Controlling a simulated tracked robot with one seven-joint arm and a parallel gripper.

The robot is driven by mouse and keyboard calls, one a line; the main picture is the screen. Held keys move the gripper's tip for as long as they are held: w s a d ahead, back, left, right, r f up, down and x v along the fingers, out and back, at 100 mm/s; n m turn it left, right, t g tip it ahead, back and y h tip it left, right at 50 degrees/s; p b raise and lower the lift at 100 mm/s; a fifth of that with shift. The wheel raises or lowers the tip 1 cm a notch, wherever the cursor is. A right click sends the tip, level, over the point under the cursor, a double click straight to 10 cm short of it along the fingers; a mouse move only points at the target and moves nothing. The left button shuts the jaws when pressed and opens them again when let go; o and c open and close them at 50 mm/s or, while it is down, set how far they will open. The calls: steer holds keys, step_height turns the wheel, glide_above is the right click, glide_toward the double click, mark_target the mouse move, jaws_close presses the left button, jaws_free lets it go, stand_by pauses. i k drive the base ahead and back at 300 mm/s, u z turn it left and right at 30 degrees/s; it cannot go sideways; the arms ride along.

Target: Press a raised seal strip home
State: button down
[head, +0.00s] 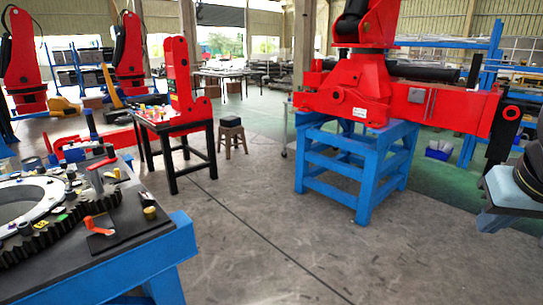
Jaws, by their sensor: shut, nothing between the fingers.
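No raised seal strip can be made out in the head view. A dark worktop on a blue stand (150,255) at the lower left carries a large toothed ring (70,232) and a pale round flange (52,190). Several small coloured parts lie on and around them, including an orange-red lever (97,228) on a dark plate and a yellow-topped knob (150,212). These parts are too small to tell more. My gripper is not in view.
A red crane (365,85) stands on a blue frame (360,165) at centre right. A black table (175,125) with a red crane part and a small stool (232,135) stand behind. A dark rounded object (530,168) sits at the right edge. The middle floor (260,225) is clear.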

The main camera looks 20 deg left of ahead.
mark_target(46, 213)
steer(key=u, duration=0.35)
steer(key=i, duration=1)
steer(key=u, duration=1.25)
steer(key=i, duration=0.9)
steer(key=u, duration=0.5)
steer(key=k, duration=0.9)
steer(key=u, duration=0.2)
steer(key=i, duration=0.95)
steer(key=z, duration=0.1)
